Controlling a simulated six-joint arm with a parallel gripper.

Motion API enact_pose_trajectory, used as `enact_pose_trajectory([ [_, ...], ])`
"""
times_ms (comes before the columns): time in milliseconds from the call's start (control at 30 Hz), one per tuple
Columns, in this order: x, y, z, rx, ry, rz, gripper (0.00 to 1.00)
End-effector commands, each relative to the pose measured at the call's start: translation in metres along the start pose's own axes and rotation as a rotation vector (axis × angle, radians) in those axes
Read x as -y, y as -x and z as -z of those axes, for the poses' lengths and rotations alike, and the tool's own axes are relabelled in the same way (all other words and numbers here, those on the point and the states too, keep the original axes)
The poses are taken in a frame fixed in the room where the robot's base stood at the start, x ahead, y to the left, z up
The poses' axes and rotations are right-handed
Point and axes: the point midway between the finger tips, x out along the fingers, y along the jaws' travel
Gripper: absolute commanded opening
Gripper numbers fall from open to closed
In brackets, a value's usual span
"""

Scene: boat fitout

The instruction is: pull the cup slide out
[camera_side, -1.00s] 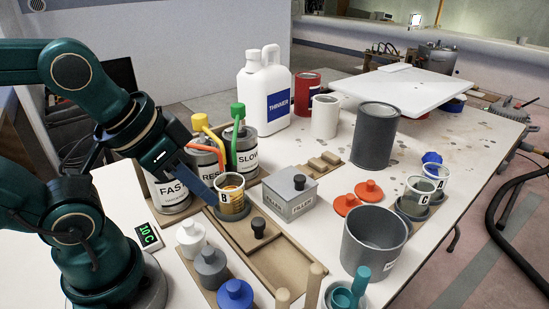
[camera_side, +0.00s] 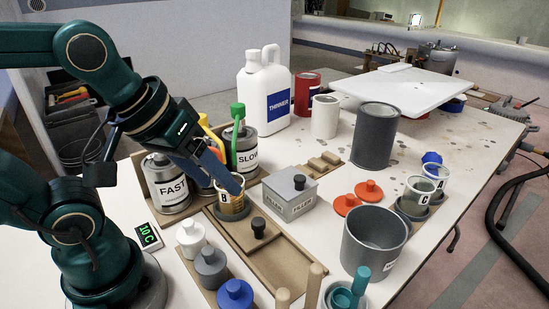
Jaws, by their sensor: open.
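The cup slide (camera_side: 244,237) lies in a wooden track (camera_side: 290,268) on the table, with a black knob (camera_side: 258,227) standing up from it. Cup B (camera_side: 231,206), clear with amber contents, stands upright at the slide's back end. My gripper (camera_side: 231,176) is open, its blue fingers angled down to the right. In the picture, they overlap the cup's top rim, behind and left of the knob. I cannot tell whether they touch the cup. The fingers hide part of the cup's top.
FAST (camera_side: 172,187) and SLOW (camera_side: 246,152) cans stand behind, with a mostly hidden can between them. A grey FILLER box (camera_side: 290,199) is right of the track. Lidded pots (camera_side: 210,266) line its left. A large grey pot (camera_side: 372,246) stands at right.

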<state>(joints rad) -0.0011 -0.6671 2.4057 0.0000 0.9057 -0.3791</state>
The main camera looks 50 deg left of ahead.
Motion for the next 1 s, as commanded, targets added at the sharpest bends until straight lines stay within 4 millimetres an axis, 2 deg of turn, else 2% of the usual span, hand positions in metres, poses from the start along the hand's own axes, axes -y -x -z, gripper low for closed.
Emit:
enact_pose_trajectory([
  [267,-0.009,-0.026,0.029,0.115,0.418,0.080,0.62],
  [500,-0.012,-0.074,0.042,0.230,0.715,0.215,0.62],
  [700,-0.008,-0.110,0.036,0.315,0.786,0.313,0.62],
  [1000,0.000,-0.133,0.020,0.368,0.782,0.363,0.62],
])
